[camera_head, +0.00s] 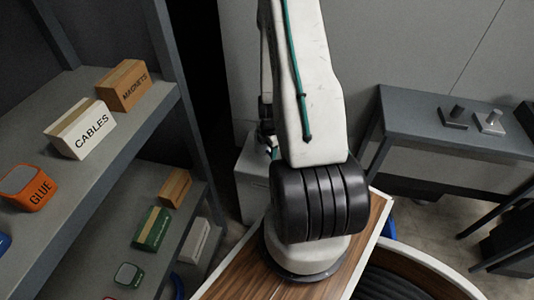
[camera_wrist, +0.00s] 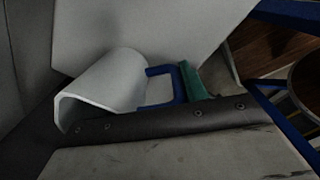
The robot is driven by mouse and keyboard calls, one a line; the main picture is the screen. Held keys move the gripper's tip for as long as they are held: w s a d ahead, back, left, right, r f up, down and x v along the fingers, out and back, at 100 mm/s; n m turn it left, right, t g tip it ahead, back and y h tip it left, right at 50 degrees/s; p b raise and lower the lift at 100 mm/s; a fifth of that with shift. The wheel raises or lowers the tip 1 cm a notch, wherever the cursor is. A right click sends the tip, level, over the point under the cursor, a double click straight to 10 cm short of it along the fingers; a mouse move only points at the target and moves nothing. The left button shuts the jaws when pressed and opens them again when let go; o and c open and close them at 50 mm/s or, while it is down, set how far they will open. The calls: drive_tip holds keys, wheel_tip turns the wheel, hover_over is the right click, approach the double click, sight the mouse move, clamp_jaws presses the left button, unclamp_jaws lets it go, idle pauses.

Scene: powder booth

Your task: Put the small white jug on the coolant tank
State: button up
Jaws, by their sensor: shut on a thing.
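The small white jug (camera_wrist: 105,85) appears in the wrist view as a pale, rounded body, partly hidden at its lower edge. A blue squared loop (camera_wrist: 181,84) and a teal piece (camera_wrist: 196,80) are beside it; I cannot tell what each belongs to. My gripper (camera_wrist: 160,104) is shut on the jug behind a dark bolted bar. The fingertips are not clear. In the head view my arm hides most of the gripper and the jug. A pale grey box (camera_head: 250,182) stands on the floor behind my arm; it may be the coolant tank, partly hidden.
A grey shelf unit (camera_head: 105,130) on the left holds a CABLES box (camera_head: 80,128), a MAGNETS box (camera_head: 124,86), an orange GLUE container (camera_head: 30,188) and lower boxes. A grey table (camera_head: 430,125) with small metal parts stands at right. Floor shows between.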

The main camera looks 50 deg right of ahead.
drive_tip(key=shift+s+f, duration=0.15)
drive_tip(key=shift+f, duration=1.2)
drive_tip(key=shift+f, duration=0.1)
drive_tip(key=o, duration=1.2)
